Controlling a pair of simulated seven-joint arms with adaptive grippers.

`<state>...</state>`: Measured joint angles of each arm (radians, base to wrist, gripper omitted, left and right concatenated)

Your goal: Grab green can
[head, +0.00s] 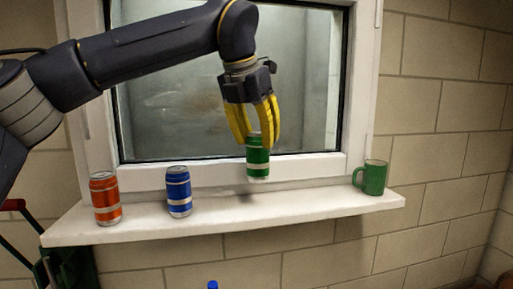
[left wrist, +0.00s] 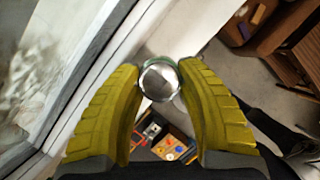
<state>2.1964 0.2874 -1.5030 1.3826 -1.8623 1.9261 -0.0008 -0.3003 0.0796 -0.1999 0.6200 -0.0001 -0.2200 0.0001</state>
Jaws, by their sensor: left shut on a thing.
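The green can (head: 258,163) is upright in the head view, held above the white window sill. A small shadow lies on the sill below it, with a gap between. My left gripper (head: 255,136) comes down from above, and its yellow fingers are shut on the upper part of the can. In the left wrist view the can's silver top (left wrist: 159,80) sits between the fingertips of my left gripper (left wrist: 158,72), with a thin green edge showing. My right gripper is in neither view.
The white sill (head: 225,216) also holds an orange can (head: 105,199) and a blue can (head: 179,191) at left, and a green mug (head: 374,177) at right. The window (head: 190,120) stands close behind. The sill between blue can and mug is clear.

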